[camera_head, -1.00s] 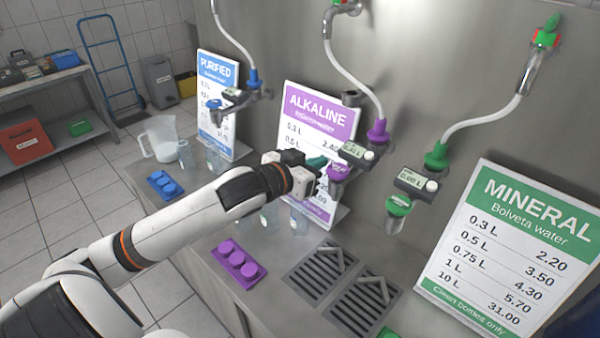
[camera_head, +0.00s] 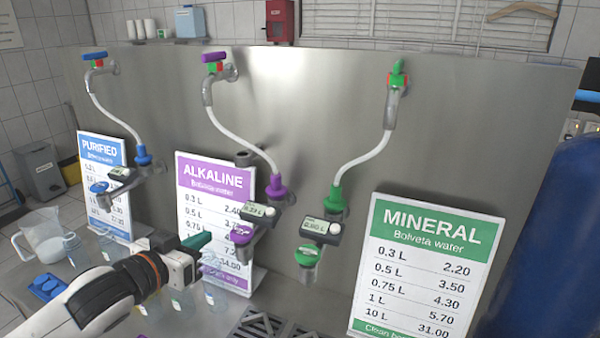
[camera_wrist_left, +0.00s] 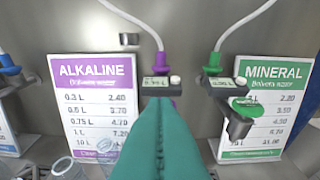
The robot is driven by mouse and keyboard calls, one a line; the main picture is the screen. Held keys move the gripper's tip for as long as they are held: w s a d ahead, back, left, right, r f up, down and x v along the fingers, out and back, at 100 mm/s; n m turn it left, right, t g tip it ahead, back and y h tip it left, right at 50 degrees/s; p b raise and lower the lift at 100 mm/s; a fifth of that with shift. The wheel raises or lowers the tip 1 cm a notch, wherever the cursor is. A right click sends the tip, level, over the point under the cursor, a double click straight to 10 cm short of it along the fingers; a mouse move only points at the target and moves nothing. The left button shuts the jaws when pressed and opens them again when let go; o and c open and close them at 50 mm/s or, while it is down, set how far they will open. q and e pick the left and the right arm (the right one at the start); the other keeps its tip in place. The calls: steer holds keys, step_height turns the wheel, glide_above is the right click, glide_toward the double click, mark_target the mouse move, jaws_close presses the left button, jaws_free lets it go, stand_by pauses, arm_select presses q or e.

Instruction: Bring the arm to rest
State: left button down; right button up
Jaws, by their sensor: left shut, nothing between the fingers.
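My left arm comes in from the lower left in the head view. Its left gripper (camera_head: 203,243) has teal fingers and is shut and empty, in front of the lower part of the purple ALKALINE sign (camera_head: 214,195). In the left wrist view the closed teal fingers (camera_wrist_left: 165,130) fill the lower middle and hide most of the alkaline tap behind them. The alkaline tap (camera_head: 240,234) with its small meter is a little right of the gripper in the head view. My right gripper is not in view.
The MINERAL sign (camera_head: 425,265) and mineral tap (camera_head: 309,255) stand to the right, the PURIFIED sign (camera_head: 103,160) to the left. Several clear cups (camera_head: 215,297) stand close below the gripper. A pitcher (camera_head: 45,238) and blue cap tray (camera_head: 47,287) are at left. A blue cylinder (camera_head: 545,240) is at far right.

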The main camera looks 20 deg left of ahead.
arm_select(q)
steer(key=s+d+f+g+y, duration=0.1)
steer(key=s+f+g, duration=0.25)
steer(key=f, duration=0.55)
steer(key=s+d+f+g+y, duration=0.1)
steer(key=s+d+f+g, duration=0.1)
steer(key=s+f, duration=0.5)
steer(key=s+d+f+g, duration=0.6)
steer(key=s+d+f, duration=0.1)
steer(key=s+f, duration=0.4)
step_height(320, 180, down, 33)
steer(key=s+g+b, duration=0.1)
steer(key=s+b, duration=0.1)
steer(key=b, duration=0.3)
steer(key=s+a+f+g+b, duration=0.1)
steer(key=s+a+f+b, duration=0.1)
steer(key=s+f, duration=1.4)
step_height(320, 180, down, 2)
steer(key=shift+a+f+m+b, duration=0.1)
steer(key=shift+a+m+b, duration=0.3)
steer(key=shift+b, duration=0.3)
steer(key=shift+g, duration=0.25)
